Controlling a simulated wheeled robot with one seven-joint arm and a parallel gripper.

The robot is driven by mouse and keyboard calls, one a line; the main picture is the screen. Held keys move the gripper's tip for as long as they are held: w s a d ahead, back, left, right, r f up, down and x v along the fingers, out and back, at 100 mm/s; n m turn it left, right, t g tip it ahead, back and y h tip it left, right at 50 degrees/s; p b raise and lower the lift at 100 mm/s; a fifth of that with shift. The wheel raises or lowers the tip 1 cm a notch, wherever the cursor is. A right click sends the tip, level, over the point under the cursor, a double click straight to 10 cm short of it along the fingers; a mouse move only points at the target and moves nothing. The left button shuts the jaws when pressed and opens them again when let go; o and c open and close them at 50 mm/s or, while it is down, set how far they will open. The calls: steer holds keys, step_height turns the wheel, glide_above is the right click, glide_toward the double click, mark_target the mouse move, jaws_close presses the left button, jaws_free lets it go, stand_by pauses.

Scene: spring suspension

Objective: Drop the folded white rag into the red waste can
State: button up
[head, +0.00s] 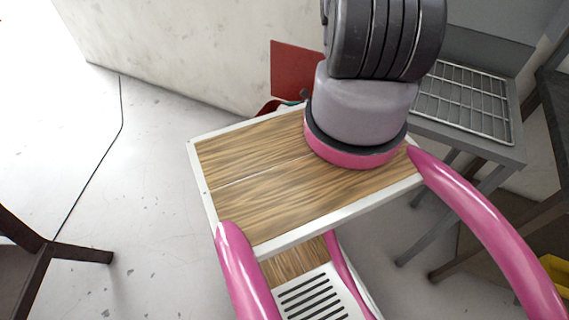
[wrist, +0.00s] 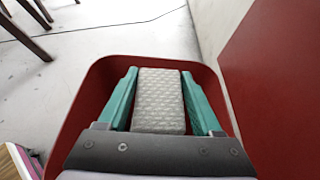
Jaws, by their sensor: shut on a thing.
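The folded white rag (wrist: 159,100), a textured pale block, is between the two teal fingers of my gripper (wrist: 159,74) in the wrist view. My gripper is shut on it. The red waste can (wrist: 92,82) lies around and beneath the rag in that view, its rim outlining fingers and rag. I cannot tell whether the rag is above the rim or inside. In the head view only a bit of the red can (head: 265,108) shows behind the cart. My arm hides the rag and most of the gripper there.
A wood-topped cart (head: 245,165) with pink rails stands in front of the can. A red panel (head: 290,68) is on the pale wall beside the can. A grey rack table (head: 465,100) stands at right. Floor at left is clear except for a dark chair's legs (head: 40,265).

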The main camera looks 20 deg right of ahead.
steer(key=shift+f, duration=0.3)
steer(key=o, duration=1.5)
steer(key=shift+o, duration=0.2)
steer(key=shift+r, duration=0.1)
step_height(320, 180, up, 10)
steer(key=shift+f, duration=0.1)
